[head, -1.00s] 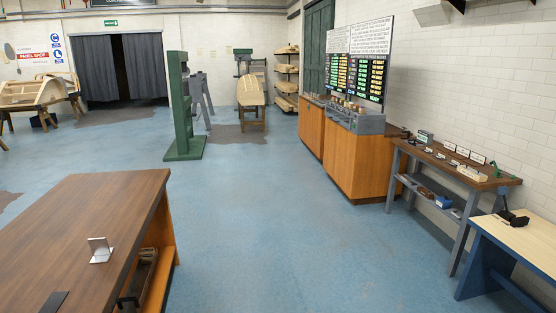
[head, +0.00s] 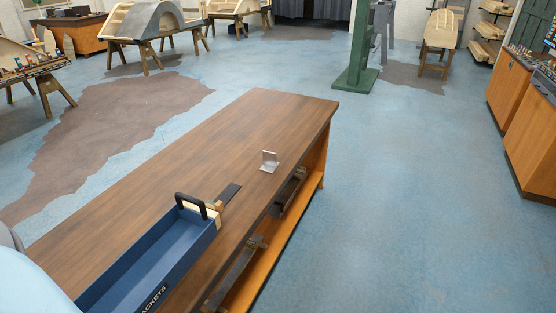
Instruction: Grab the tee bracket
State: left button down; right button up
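A small silver metal bracket (head: 269,161) stands on the brown wooden workbench (head: 240,130), near its right edge. It has an upright plate and a flat foot; I cannot tell from here whether its shape is a tee. A pale blue rounded shape at the lower left corner may be part of my own arm.
A blue tray (head: 150,262) with a black handle (head: 191,203) and partly visible lettering ending "ACKETS" sits on the near bench. Shelves hold dark items below. Blue floor is clear to the right.

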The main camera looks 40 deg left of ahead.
aim_at(270, 162)
jog(key=u, duration=1.3)
jog(key=i+l+u, duration=0.15)
jog(key=u, duration=0.3)
jog(key=i+l+u, duration=0.1)
jog(key=l+u, duration=0.15)
jog(key=u, duration=0.2)
jog(key=l+u, duration=0.25)
jog(key=u, duration=0.2)
jog(key=l+u, duration=0.75)
jog(key=l, duration=0.25)
jog(key=l+u, duration=0.1)
jog(key=l, duration=0.25)
jog(key=k+l+u, duration=0.15)
jog(key=l, duration=0.25)
jog(key=k+l+u, duration=0.1)
jog(key=l, duration=0.25)
